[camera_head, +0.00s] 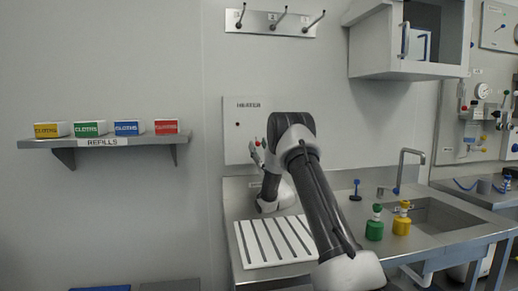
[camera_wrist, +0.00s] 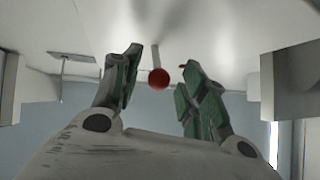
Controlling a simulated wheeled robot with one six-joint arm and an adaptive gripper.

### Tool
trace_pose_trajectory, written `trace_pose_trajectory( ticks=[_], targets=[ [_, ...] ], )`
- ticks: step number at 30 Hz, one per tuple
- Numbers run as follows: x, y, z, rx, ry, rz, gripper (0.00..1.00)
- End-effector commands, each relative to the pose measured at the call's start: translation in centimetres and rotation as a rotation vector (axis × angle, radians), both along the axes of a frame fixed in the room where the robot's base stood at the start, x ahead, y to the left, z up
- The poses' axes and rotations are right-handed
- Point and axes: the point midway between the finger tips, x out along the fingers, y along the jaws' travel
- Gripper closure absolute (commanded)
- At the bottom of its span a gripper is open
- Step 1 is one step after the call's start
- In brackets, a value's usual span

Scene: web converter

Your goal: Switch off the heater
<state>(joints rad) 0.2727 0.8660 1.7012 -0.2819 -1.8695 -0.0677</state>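In the wrist view a red ball knob (camera_wrist: 159,79) on a thin grey stem (camera_wrist: 155,55) lies between the green-padded fingers of my gripper (camera_wrist: 160,60). The fingers are apart, with gaps visible on both sides of the knob. In the head view the knob is mostly hidden by the gripper.
A slatted white rack (camera_head: 247,248) lies on the steel counter (camera_head: 345,212) below my arm. Green (camera_head: 375,229) and yellow (camera_head: 402,225) bottles stand beside the sink (camera_head: 450,220). A shelf (camera_head: 60,143) with several cloth boxes is at left. A wall cabinet (camera_head: 375,50) hangs upper right.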

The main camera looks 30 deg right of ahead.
Motion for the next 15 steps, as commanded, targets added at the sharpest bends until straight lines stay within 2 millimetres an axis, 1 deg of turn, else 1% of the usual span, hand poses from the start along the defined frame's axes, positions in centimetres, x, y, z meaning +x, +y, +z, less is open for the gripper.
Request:
trace_pose_trajectory(
  ticks=[4, 7, 15],
  targets=[
    [0.0, 0.0, 0.3, 0.0, -0.002, 0.0, 0.57],
    [0.0, 0.0, 1.4, 0.0, -0.003, 0.001, 0.57],
    [0.0, 0.0, 6.8, -0.001, -0.004, 0.0, 0.57]
  ],
)
